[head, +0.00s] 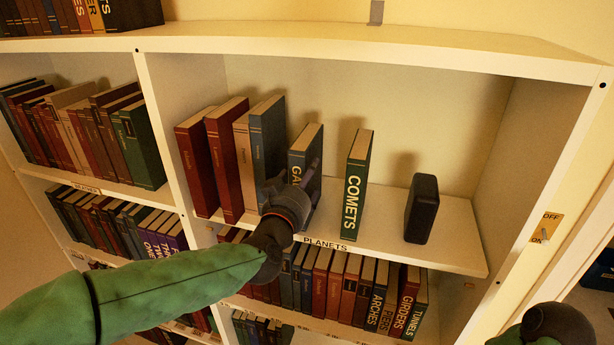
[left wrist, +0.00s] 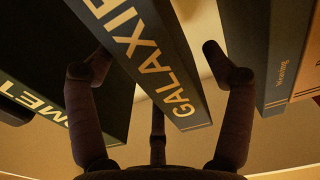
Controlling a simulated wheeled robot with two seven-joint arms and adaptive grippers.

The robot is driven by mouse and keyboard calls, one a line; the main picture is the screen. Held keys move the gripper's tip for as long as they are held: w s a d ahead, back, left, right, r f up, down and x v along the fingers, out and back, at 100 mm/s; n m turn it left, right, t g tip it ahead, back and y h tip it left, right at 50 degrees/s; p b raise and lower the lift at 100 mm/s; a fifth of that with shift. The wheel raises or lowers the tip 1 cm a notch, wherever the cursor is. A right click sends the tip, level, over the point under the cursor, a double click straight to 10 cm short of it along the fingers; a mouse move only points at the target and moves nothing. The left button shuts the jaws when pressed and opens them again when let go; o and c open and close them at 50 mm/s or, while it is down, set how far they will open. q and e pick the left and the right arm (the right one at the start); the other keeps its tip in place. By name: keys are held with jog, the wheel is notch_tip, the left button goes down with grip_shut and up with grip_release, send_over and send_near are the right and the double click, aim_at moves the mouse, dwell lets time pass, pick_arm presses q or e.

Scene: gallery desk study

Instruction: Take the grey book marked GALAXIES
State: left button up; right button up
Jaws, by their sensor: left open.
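The grey book marked GALAXIES (head: 305,145) stands upright on the shelf labelled PLANETS, its lower spine partly hidden by my left gripper (head: 292,178). In the left wrist view the spine of the GALAXIES book (left wrist: 165,75) runs between the two dark fingers of my left gripper (left wrist: 155,60). The fingers are open, one on each side of the book, with visible gaps. I cannot tell how deep they reach along its sides. Part of my right arm shows at the lower right of the head view; its fingers are not visible.
A green COMETS book (head: 355,185) stands to the right, then a black speaker-like box (head: 421,208). A blue-grey book (head: 267,140) stands close on the left, beside cream and red books. Shelf space between COMETS and the box is free.

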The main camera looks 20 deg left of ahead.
pick_arm(q)
jog(key=w+p, duration=0.1)
jog(key=w, duration=0.3)
jog(key=shift+w, duration=0.35)
jog(key=shift+d, duration=0.1)
grip_shut()
jog(key=shift+r, duration=0.25)
